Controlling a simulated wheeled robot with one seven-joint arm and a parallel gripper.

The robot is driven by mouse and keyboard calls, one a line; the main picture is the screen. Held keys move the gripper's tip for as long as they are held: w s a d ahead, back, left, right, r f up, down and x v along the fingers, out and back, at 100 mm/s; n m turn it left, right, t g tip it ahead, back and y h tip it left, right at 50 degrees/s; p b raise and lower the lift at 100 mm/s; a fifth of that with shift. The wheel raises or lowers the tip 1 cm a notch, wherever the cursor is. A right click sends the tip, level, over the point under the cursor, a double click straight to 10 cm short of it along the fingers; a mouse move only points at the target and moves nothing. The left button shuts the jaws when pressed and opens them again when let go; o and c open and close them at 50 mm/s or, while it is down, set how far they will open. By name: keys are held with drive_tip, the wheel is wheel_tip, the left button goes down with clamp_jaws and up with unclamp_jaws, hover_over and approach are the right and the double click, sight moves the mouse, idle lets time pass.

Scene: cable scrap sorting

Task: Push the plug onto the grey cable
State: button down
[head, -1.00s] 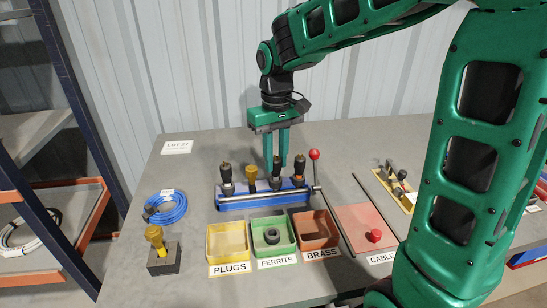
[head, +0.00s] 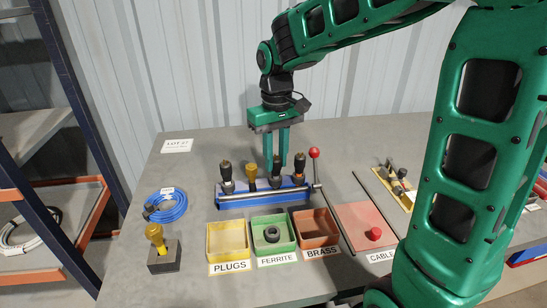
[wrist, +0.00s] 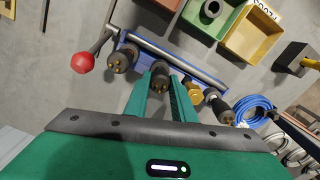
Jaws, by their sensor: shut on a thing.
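A blue rack (head: 262,194) with a metal bar holds a row of upright plugs. My gripper (head: 276,180) points straight down at it, its green fingers shut on the black plug third from the left. In the wrist view that black plug (wrist: 161,70) shows gold pins between the fingertips (wrist: 163,84). A black plug (head: 299,172) stands to its right; a yellow plug (head: 250,173) and another black plug (head: 226,176) stand to its left. The cables under the plugs are mostly hidden, so I cannot tell which is grey or whether the held plug is seated.
A lever with a red knob (head: 314,153) rises at the rack's right end. Yellow (head: 228,257), green (head: 273,250) and brown (head: 316,245) bins stand in front. A blue cable coil (head: 166,206) and a dark block (head: 164,260) with a yellow plug are left.

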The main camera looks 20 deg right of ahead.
idle(0.4)
drive_tip(key=c, duration=1.4)
unclamp_jaws()
drive_tip(key=shift+r, duration=3.45)
drive_tip(key=s+d+f+m, duration=0.3)
drive_tip(key=s+d+m, duration=0.2)
drive_tip(key=s+d, duration=0.8)
drive_tip(key=s+d+f+m, duration=0.1)
drive_tip(key=s+d+f, duration=0.1)
drive_tip(key=s, duration=0.4)
drive_tip(key=s+d+f+m, duration=0.2)
drive_tip(key=s+f, duration=0.2)
drive_tip(key=s, duration=0.3)
drive_tip(key=shift+s, duration=0.2)
